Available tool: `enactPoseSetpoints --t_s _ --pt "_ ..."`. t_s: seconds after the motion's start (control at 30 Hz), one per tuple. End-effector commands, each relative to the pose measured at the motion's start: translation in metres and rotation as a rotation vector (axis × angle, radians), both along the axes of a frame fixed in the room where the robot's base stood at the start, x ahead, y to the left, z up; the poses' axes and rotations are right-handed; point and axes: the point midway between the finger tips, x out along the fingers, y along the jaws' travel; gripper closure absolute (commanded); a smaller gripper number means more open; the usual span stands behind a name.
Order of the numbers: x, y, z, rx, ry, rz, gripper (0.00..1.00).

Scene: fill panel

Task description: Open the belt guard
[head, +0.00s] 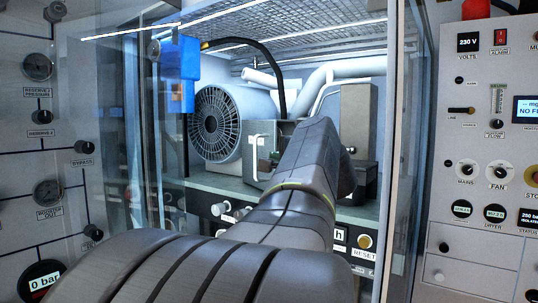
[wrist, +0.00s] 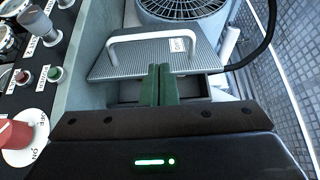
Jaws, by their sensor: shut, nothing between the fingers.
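The belt guard is a ribbed grey plate (wrist: 125,62) with a pale bar handle (wrist: 112,44) and a small white label, in the wrist view. A dark gap into a box shows below its near edge. In the head view its pale handle (head: 254,156) shows left of my arm, in front of the motor; my arm hides much of the rest. My gripper (wrist: 159,68) has its green fingers together and empty. Their tips overlap the plate's near edge in the picture, short of the handle. I cannot tell whether they touch the plate.
A finned motor (head: 218,124) stands behind the guard, with a black cable (head: 270,62) arching above. Glass panels (head: 408,130) flank the cabinet opening. Knobs line the shelf's front, and a red rotary switch (wrist: 15,133) sits at the left in the wrist view.

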Motion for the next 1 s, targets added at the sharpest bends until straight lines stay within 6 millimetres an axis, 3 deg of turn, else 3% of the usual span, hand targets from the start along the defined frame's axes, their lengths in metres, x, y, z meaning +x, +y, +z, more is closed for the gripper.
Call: enactPoseSetpoints --t_s 0.2,0.4,1.0 --pt "0.038 0.017 0.002 0.000 0.003 0.002 1.00" --pt "0.056 0.025 0.001 0.001 0.001 0.001 1.00" --pt "0.059 0.026 -0.001 0.000 0.001 0.000 1.00"
